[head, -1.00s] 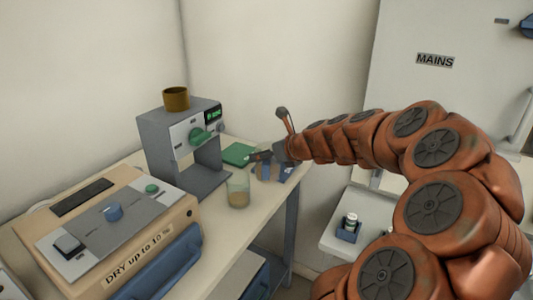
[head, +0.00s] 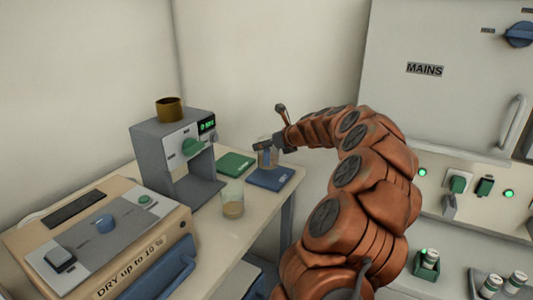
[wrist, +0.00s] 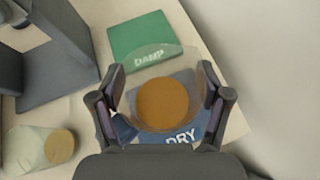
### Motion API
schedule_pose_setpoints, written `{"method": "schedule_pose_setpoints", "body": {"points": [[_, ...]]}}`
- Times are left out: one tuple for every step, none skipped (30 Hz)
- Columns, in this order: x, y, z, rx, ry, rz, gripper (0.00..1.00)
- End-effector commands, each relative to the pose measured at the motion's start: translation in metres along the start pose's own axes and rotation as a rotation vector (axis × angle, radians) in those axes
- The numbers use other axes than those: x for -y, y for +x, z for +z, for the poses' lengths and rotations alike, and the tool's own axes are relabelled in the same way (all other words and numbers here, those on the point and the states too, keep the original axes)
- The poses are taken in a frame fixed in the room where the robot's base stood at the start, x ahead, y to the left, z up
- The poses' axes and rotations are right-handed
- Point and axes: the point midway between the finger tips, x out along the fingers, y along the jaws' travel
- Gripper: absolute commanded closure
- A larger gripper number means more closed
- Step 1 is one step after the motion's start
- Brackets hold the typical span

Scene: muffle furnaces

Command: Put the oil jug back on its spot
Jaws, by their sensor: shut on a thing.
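My gripper (wrist: 162,98) is shut on a clear vessel with amber contents (wrist: 163,104), which looks like the oil jug. In the head view the jug (head: 266,158) appears upright at the gripper's tip, partly hidden by the fingers. It is over or just behind the blue DRY mat (head: 270,178); I cannot tell for sure whether its base is clear of the surface. In the wrist view the DRY mat (wrist: 184,134) shows under and around the jug. The green DAMP mat (wrist: 140,37) lies beside it.
A second glass with tan contents (head: 232,204) stands at the bench's front. A grey instrument (head: 172,150) with a brass cup (head: 169,108) on top stands left, behind a beige box (head: 110,235). Walls close off the back. A MAINS cabinet (head: 440,90) stands right.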

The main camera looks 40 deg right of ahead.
Motion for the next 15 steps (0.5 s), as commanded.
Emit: {"method": "schedule_pose_setpoints", "body": {"points": [[0.003, 0.004, 0.0, -0.002, 0.0, 0.001, 0.9], [0.004, 0.005, 0.001, -0.002, 0.001, 0.001, 0.9], [0.005, 0.006, 0.001, -0.002, 0.001, 0.001, 0.9], [0.005, 0.007, 0.001, -0.002, 0.0, 0.001, 0.9], [0.006, 0.007, 0.002, -0.002, 0.0, 0.001, 0.9], [0.006, 0.008, 0.002, -0.002, 0.0, 0.001, 0.9], [0.007, 0.009, 0.001, -0.002, 0.0, 0.001, 0.9], [0.007, 0.009, -0.001, -0.002, 0.0, 0.001, 0.9], [0.007, 0.011, -0.004, -0.002, 0.001, 0.002, 0.9], [0.006, 0.013, -0.006, -0.002, 0.001, 0.003, 0.9], [0.007, 0.014, -0.01, -0.002, 0.002, 0.003, 0.9], [0.007, 0.017, -0.014, -0.002, 0.003, 0.004, 0.9], [0.007, 0.019, -0.018, -0.002, 0.003, 0.003, 0.9], [0.007, 0.021, -0.021, -0.002, 0.002, 0.003, 0.9], [0.008, 0.023, -0.025, -0.002, 0.001, 0.002, 0.9]]}}
